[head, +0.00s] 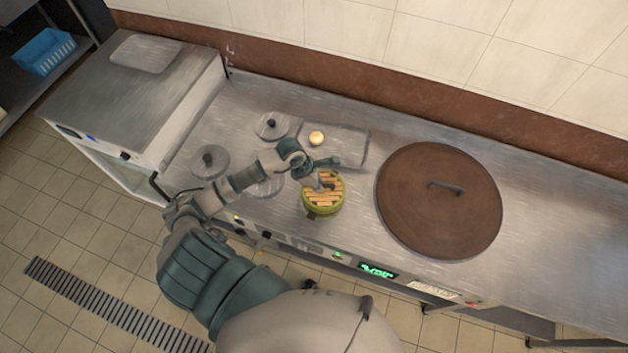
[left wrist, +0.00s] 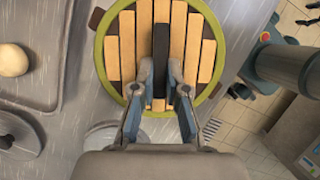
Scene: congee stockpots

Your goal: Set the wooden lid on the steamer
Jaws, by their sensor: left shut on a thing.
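The wooden lid (head: 329,184) is round, with light slats and a dark bar handle. It is at the middle of the counter in the head view and fills the top of the left wrist view (left wrist: 187,45). The green steamer (head: 323,210) shows around and below the slats, its rim (left wrist: 222,45) circling them. I cannot tell whether the lid rests on the steamer or hovers just above it. My left gripper (head: 322,183) is above the lid, shut on its dark handle, as the left wrist view (left wrist: 160,95) also shows. My right gripper is out of view.
A large brown round lid (head: 438,200) lies right of the steamer. A tray (head: 350,146) with a pale bun (head: 316,138) is behind it. Grey pot lids (head: 271,125) are at the left, by a metal box unit (head: 130,90). The counter's far right is clear.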

